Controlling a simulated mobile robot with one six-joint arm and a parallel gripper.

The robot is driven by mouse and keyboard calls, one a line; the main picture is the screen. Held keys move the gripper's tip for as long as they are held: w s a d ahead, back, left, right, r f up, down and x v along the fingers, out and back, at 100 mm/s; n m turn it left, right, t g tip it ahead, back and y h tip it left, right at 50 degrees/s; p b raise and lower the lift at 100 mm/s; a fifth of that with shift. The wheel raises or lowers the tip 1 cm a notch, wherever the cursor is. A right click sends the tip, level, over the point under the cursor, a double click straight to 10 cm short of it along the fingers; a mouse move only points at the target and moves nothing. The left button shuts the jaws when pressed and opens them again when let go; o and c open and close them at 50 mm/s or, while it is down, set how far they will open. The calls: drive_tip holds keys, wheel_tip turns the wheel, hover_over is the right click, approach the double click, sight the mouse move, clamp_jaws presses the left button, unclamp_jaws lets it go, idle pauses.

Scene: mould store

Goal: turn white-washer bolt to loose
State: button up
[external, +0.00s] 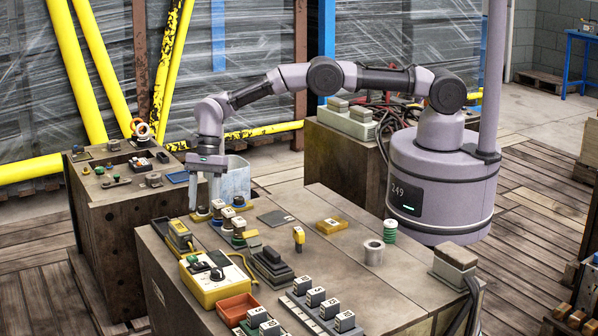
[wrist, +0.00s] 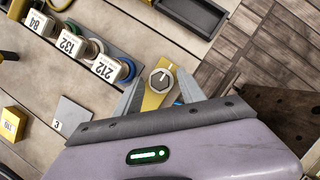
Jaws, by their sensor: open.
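In the wrist view a grey hex bolt head (wrist: 162,80) with a pale ring around it sits on a yellow plate (wrist: 154,101). A small pale mark shows on the plate near the bolt's far side. My gripper (wrist: 158,87) is open, with one finger on each side of the plate. The bolt head lies between the fingertips; I cannot tell whether they touch it. In the external view my gripper (external: 204,200) points down over the far left corner of the bench, and the bolt (external: 200,213) is small and partly hidden below it.
Number-labelled blocks on coloured rings (wrist: 103,66) stand close to the left of the bolt. A dark tray (wrist: 192,12) lies beyond it. The bench (external: 340,275) also holds a yellow box (external: 213,285), an orange tray (external: 238,308) and a grey cylinder (external: 374,253).

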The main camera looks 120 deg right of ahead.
clamp_jaws()
drive_tip(key=shift+w+f+n+b, duration=0.1)
drive_tip(key=shift+f+n+b, duration=0.3)
drive_tip(key=shift+b, duration=0.85)
drive_tip(key=shift+r+n+b, duration=0.3)
drive_tip(key=shift+n, duration=0.1)
unclamp_jaws()
drive_tip(key=shift+r+g, duration=0.1)
drive_tip(key=shift+g, duration=0.2)
drive_tip(key=shift+r, duration=0.1)
drive_tip(key=p+v, duration=0.7)
drive_tip(key=v, duration=1)
drive_tip(key=shift+s+d, duration=0.2)
drive_tip(key=shift+d, duration=0.2)
